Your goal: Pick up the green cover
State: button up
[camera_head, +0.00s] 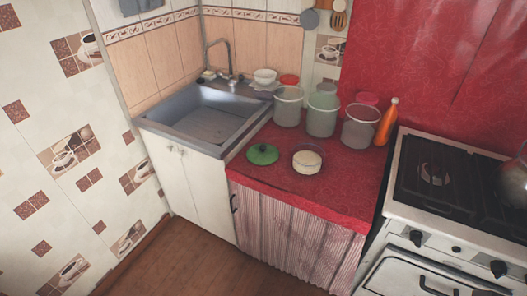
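The green cover (262,154) is a round lid with a small dark knob on top. It lies on the red oilcloth counter (335,192), near the counter's left side by the sink. A clear round container (307,159) with pale contents stands just right of it, apart from the cover. My gripper is not in view.
Several translucent canisters (288,106) and an orange bottle (386,122) stand behind the cover. A metal sink (207,122) is at the left and a white stove (440,205) at the right. The counter's front is clear, and the wooden floor (190,262) is open.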

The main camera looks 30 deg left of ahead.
aim_at(261, 154)
jog(key=i+j, duration=0.15)
jog(key=j, duration=0.3)
jog(key=i+j, duration=0.2)
jog(key=j, duration=0.2)
jog(key=i+j, duration=0.15)
jog(key=j, duration=0.3)
jog(key=i+j, duration=0.2)
jog(key=j, duration=0.2)
jog(key=i+j, duration=0.15)
jog(key=j, duration=0.3)
jog(key=i+j, duration=0.15)
jog(key=j, duration=0.3)
jog(key=i+j, duration=0.2)
jog(key=j, duration=0.2)
jog(key=i+j, duration=0.15)
jog(key=j, duration=0.3)
jog(key=z, duration=0.05)
